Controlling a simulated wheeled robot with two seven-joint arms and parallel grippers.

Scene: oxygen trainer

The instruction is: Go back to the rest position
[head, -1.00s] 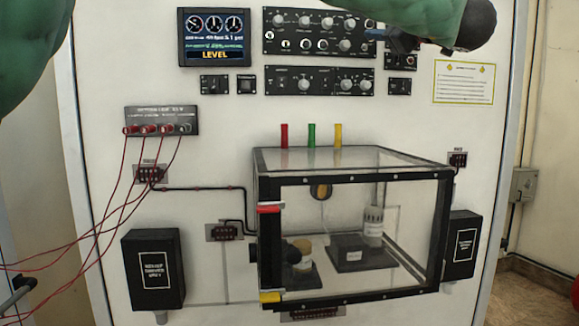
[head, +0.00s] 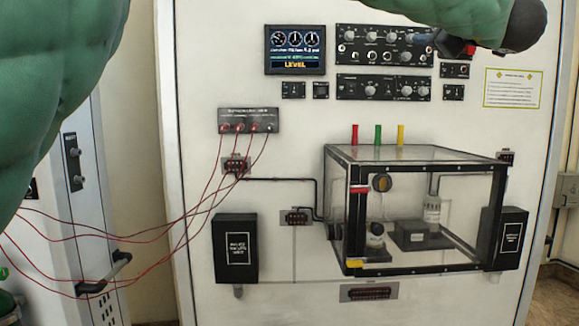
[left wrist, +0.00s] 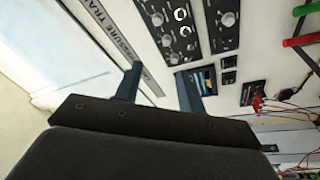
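I cannot tell contact with the panel from these frames.
The white trainer board carries a lit screen (head: 295,50), a clear black-framed box (head: 345,225) and a black unit (head: 235,248). Thin red wires (head: 200,200) hang from the socket box (head: 248,120) toward the left. A white cabinet with a handle (head: 105,275) stands at the left.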

